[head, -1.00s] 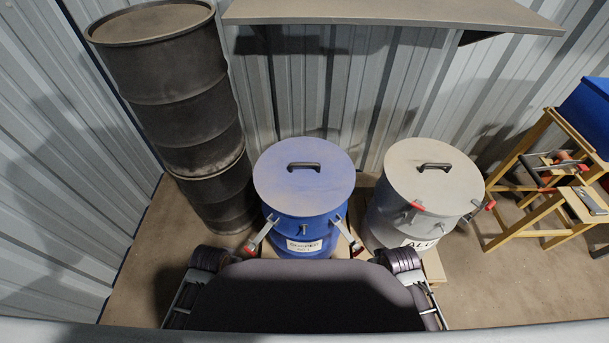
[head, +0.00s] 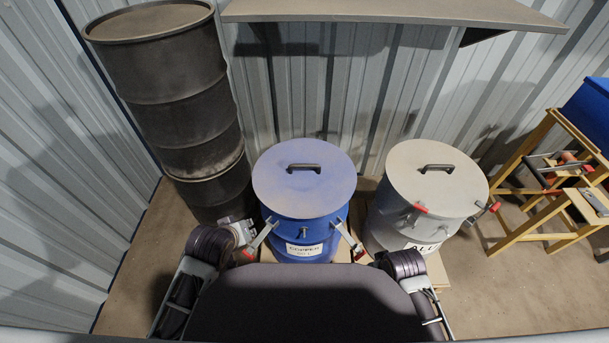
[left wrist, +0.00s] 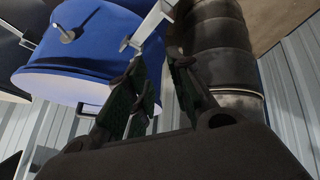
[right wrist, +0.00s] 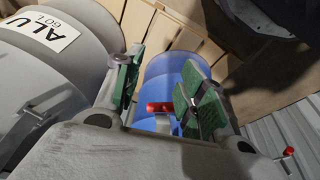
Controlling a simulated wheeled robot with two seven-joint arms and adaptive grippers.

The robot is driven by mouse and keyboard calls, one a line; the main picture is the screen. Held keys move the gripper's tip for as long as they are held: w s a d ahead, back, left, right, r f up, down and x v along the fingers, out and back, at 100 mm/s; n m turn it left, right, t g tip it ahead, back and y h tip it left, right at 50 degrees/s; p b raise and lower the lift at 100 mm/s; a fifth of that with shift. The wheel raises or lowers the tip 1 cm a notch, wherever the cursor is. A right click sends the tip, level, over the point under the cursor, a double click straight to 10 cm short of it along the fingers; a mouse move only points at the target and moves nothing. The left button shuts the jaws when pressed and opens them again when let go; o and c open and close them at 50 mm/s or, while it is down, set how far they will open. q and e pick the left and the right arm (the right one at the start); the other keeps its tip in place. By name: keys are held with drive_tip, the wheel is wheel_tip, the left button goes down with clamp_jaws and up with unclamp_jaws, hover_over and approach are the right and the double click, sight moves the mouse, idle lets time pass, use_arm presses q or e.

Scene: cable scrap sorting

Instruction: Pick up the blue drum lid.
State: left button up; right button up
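The blue drum lid (head: 304,190) lies flat on the blue drum (head: 302,232), with its dark handle (head: 303,168) on top. The drum has a COPPER label and red-tipped clamp levers angled outward on both sides. My left gripper (head: 241,233) is beside the drum's left lever, below lid height. In the left wrist view its fingers (left wrist: 158,88) are apart, near the blue drum (left wrist: 95,52) and a pale lever. My right gripper (right wrist: 163,88) has its fingers apart in the right wrist view, facing the blue drum (right wrist: 168,68) and a red-tipped lever (right wrist: 160,107). The head view hides its fingers.
A grey ALU drum (head: 410,215) with its own lid (head: 430,180) stands close on the right. Tall stacked dark drums (head: 175,100) stand at the left. A shelf (head: 390,12) overhangs behind. A wooden stand (head: 515,205) is at far right.

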use_arm(q)
drive_tip(key=w+d+r+n+t+h, duration=0.1)
drive_tip(key=w+d+r+n+t, duration=0.2)
drive_tip(key=w+d+n, duration=0.3)
drive_tip(key=n+t+h, duration=0.3)
drive_tip(key=n, duration=0.1)
approach(306, 167)
drive_tip(key=s, duration=0.1)
drive_tip(key=s+a, duration=0.2)
drive_tip(key=shift+s+a+r, duration=0.1)
drive_tip(key=shift+r, duration=0.2)
drive_tip(key=shift+w+d+r, duration=0.2)
drive_tip(key=shift+d+r, duration=0.05)
drive_tip(key=shift+d, duration=0.3)
use_arm(e)
drive_tip(key=s+f, duration=0.2)
drive_tip(key=f, duration=0.8)
drive_tip(key=s+f, duration=0.3)
drive_tip(key=f, duration=0.8)
drive_tip(key=shift+a+g, duration=0.2)
drive_tip(key=shift+g, duration=0.2)
use_arm(q)
drive_tip(key=shift+w, duration=0.1)
